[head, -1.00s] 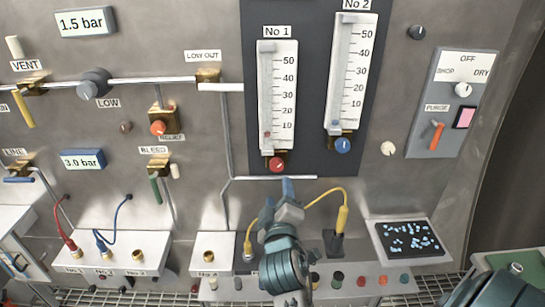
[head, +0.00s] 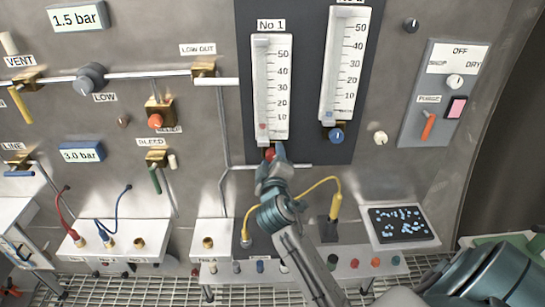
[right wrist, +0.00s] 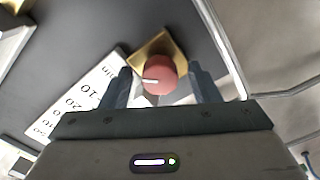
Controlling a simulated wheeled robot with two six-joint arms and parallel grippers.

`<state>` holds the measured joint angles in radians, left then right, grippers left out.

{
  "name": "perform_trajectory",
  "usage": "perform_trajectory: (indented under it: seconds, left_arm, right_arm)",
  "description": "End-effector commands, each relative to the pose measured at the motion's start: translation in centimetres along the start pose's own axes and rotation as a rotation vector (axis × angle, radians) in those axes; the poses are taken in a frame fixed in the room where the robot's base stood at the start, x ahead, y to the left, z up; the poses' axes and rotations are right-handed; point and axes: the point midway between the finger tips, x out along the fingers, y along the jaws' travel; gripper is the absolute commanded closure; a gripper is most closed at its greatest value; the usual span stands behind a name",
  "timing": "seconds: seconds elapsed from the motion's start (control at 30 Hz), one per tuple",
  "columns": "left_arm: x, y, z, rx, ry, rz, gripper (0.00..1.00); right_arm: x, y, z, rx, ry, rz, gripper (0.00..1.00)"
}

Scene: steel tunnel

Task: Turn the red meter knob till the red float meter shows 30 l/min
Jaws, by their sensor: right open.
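The red float meter (head: 271,70), labelled No 1, is a white upright scale on a dark panel. Its red float (head: 263,126) sits a little below the 10 mark. The red meter knob (head: 269,153) is under it, partly hidden by my right gripper (head: 276,158). In the right wrist view the red knob (right wrist: 160,72) has a white pointer line and sits on a brass block (right wrist: 158,47). My open right gripper (right wrist: 160,80) has one finger on each side of the knob, with no clear contact visible. My left gripper is not in view.
The No 2 meter (head: 345,65) with its blue knob (head: 337,134) stands just right. A thin horizontal pipe (head: 300,166) runs close below the red knob. A yellow cable (head: 318,183) loops under my right gripper. A white ledge (head: 350,260) lies below.

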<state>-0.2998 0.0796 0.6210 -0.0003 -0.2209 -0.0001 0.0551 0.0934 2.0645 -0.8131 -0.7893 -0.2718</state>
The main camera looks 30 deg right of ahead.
Motion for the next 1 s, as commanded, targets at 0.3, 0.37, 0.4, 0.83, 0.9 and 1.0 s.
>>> perform_trajectory:
  seconds: [0.3, 0.37, 0.4, 0.83, 0.9, 1.0]
  left_arm:
    - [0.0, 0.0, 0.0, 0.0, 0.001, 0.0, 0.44]
    - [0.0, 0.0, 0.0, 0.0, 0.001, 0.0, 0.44]
    - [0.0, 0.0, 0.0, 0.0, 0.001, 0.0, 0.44]
    - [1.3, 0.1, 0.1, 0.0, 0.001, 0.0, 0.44]
    - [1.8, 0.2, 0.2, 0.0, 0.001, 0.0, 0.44]
    - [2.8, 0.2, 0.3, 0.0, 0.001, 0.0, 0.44]
  right_arm:
    - [0.0, 0.0, 0.0, 0.0, 0.0, 0.0, 0.7]
    - [0.0, 0.0, 0.0, 0.0, 0.0, 0.0, 0.82]
    - [0.0, 0.0, 0.0, 0.0, 0.0, 0.0, 0.89]
    - [0.0, -0.3, 0.1, 0.084, 0.001, 0.001, 0.89]
    - [0.0, -0.3, 0.2, 0.126, 0.001, 0.002, 0.89]
    - [0.0, -0.4, 0.2, 0.203, 0.001, 0.001, 0.89]
